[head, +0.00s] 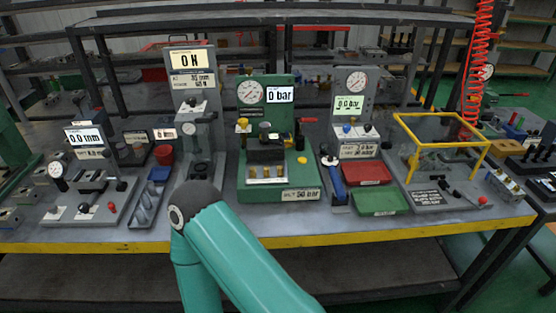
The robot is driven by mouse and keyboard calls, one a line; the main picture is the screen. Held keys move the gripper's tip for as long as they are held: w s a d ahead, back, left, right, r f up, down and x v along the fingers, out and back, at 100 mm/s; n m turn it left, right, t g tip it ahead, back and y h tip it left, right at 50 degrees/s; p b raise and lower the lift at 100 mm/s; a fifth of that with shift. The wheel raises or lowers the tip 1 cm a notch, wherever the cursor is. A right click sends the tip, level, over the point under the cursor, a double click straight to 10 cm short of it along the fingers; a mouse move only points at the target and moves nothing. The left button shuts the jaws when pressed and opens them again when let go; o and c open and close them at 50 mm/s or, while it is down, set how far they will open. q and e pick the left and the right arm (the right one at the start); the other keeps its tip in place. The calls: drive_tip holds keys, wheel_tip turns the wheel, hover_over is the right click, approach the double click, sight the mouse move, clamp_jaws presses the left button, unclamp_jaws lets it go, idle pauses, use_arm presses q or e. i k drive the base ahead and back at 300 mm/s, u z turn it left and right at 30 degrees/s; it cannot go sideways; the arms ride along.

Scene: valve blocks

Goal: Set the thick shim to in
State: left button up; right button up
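I cannot make out for sure which part is the thick shim. At the left of the bench stands a grey measuring fixture (105,213) with a 0.0 mm display (85,136) and a dial gauge (55,170) on it. Neither of my grippers is in view. Only the bent teal elbow of one of my arms shows at the bottom centre.
A grey force press (200,143) reading 0 N stands behind my elbow. A green valve block rig (280,190) reading 0 bar is at the centre. Further right are a 0.0 bar station (349,105), red and green trays (380,201) and a yellow frame (438,117). The bench's front edge (400,232) is yellow.

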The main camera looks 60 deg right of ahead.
sight(280, 169)
drive_tip(key=z, duration=0.25)
drive_tip(key=k, duration=1.05)
drive_tip(key=z, duration=0.65)
drive_tip(key=i, duration=0.75)
drive_tip(key=z, duration=0.05)
